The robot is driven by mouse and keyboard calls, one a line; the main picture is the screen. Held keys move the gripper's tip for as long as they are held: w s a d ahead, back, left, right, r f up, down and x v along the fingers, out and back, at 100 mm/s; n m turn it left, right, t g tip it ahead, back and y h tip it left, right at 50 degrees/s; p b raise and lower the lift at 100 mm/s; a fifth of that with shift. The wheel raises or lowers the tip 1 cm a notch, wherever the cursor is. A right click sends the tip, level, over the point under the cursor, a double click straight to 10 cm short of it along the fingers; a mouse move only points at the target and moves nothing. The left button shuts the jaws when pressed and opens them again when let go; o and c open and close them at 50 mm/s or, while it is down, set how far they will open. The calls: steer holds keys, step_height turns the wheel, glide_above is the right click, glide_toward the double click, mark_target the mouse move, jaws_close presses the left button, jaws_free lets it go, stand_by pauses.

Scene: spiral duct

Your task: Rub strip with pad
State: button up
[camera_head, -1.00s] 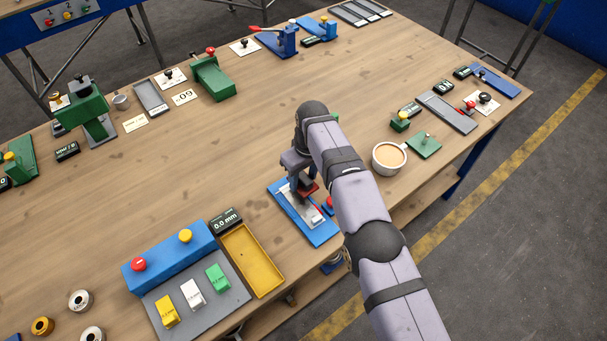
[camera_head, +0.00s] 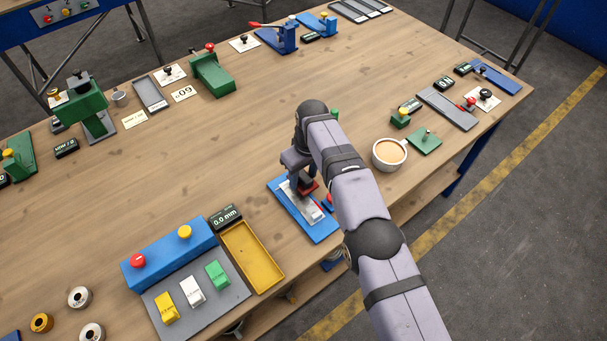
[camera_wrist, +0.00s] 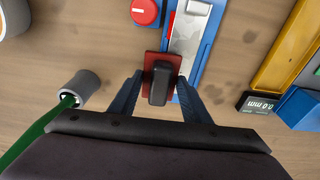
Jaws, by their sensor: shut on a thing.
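A silvery strip (camera_head: 308,211) lies on a blue base plate (camera_head: 323,236) near the table's front edge. My gripper (camera_wrist: 158,92) is shut on the black handle of a pad (camera_wrist: 162,68) with a red base. The pad is at the far end of the strip and partly covers the blue plate there; I cannot tell if it touches the strip. In the head view the red pad edge (camera_head: 309,187) shows under my gripper, and my arm hides part of the plate.
A red button (camera_wrist: 145,11) is beside the strip. A yellow tray (camera_head: 253,256) and a display reading 0.0 mm (camera_head: 225,217) are to the left. A coffee cup (camera_head: 389,155) stands right of my arm. A grey cylinder with a green handle (camera_wrist: 78,91) is beside my gripper.

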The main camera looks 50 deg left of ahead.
steer(key=shift+f+b, duration=0.85)
steer(key=shift+f, duration=0.1)
steer(key=shift+r, duration=0.15)
steer(key=shift+s+p, duration=0.25)
steer(key=shift+p, duration=0.15)
steer(key=shift+s+r+p, duration=0.1)
steer(key=shift+s+p, duration=0.3)
steer(key=shift+s, duration=0.85)
steer(key=shift+s, duration=0.1)
steer(key=shift+s+f, duration=0.15)
steer(key=shift+s, duration=0.55)
steer(key=shift+s+f, duration=0.15)
steer(key=shift+s, duration=0.55)
steer(key=shift+r, duration=0.1)
